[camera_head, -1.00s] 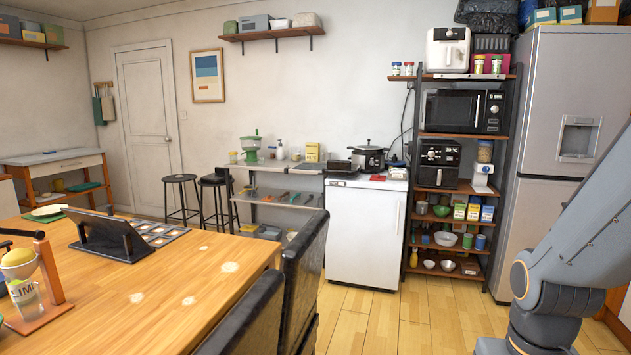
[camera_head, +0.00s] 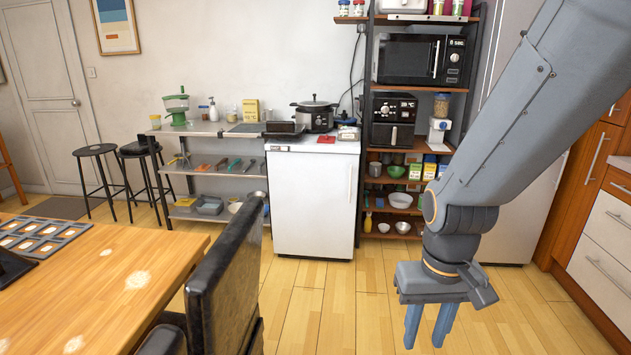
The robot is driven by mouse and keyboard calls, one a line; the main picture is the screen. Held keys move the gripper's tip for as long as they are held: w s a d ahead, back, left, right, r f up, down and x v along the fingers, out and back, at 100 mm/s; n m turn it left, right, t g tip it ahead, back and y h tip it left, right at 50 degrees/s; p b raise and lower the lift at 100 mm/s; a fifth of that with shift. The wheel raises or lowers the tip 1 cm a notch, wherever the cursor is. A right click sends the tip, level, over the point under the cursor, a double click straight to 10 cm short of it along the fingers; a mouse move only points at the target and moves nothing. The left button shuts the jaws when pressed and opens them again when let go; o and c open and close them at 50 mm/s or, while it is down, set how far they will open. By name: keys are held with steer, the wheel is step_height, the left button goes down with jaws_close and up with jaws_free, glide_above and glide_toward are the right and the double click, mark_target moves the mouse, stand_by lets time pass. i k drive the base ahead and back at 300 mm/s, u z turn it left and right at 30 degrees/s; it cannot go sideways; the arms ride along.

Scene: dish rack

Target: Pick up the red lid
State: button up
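A small flat red item (camera_head: 327,139) lies on top of the white fridge (camera_head: 312,205), in front of the dark pot (camera_head: 316,117). It may be the red lid, but it is too small to tell. Jars with red and green tops (camera_head: 458,7) stand at the top edge of the shelf unit. My gripper (camera_head: 428,328) hangs fingers-down at the lower right, over the floor. Its two fingers are apart with nothing between them. It is well in front of the fridge and touches nothing I can see.
A wooden table (camera_head: 120,275) and a black chair (camera_head: 228,265) take up the lower left. A metal side shelf (camera_head: 205,133) stands left of the fridge. The open shelf unit (camera_head: 372,180) stands to its right. The wooden floor (camera_head: 335,300) before the fridge is clear.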

mark_target(330, 139)
steer(key=i, duration=3.75)
steer(key=z, duration=0.2)
